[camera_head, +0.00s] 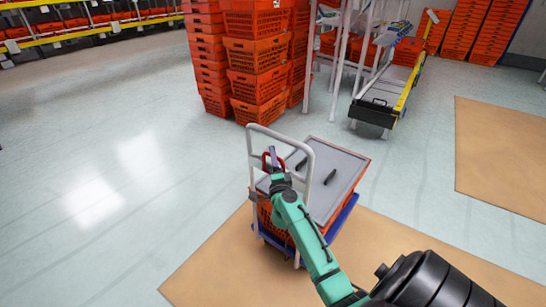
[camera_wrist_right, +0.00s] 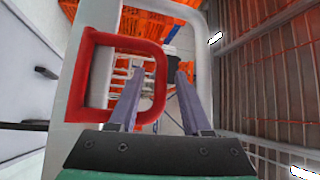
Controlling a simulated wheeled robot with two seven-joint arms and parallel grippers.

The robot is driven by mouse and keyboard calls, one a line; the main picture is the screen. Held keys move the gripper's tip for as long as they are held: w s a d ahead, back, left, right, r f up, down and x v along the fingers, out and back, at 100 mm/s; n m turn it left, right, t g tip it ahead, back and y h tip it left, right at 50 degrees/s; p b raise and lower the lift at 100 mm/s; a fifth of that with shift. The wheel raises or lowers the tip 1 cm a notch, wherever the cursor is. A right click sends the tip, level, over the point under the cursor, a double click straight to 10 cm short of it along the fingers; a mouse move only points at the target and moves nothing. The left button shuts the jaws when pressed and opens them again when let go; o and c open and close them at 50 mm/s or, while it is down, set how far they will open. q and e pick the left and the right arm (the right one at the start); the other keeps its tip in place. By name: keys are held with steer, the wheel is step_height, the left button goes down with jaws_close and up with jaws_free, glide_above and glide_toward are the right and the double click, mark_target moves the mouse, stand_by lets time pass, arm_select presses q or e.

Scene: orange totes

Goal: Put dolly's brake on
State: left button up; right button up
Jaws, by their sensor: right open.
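The dolly (camera_head: 349,213) has a blue base and a pale upright frame handle (camera_head: 282,134). It carries an orange tote under a grey lid with two black grips. A red D-shaped brake handle (camera_wrist_right: 101,40) is on the dolly's frame; part of it shows in the head view (camera_head: 283,164). My right gripper (camera_head: 272,155) is at this red handle. In the right wrist view its open fingers (camera_wrist_right: 159,80) lie on either side of the handle's right bar, and the left finger overlaps the loop's opening. I cannot tell whether they touch it. My left gripper is out of view.
Tall stacks of orange crates (camera_head: 257,54) stand behind the dolly. A roller conveyor (camera_head: 386,92) with yellow edging and white posts is at the back right. Tan floor patches (camera_head: 500,150) lie to the right and under the dolly. The pale floor at left is clear.

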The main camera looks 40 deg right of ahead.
steer(key=shift+w+d, duration=0.2)
steer(key=shift+w, duration=0.1)
jaws_close()
stand_by(1.2)
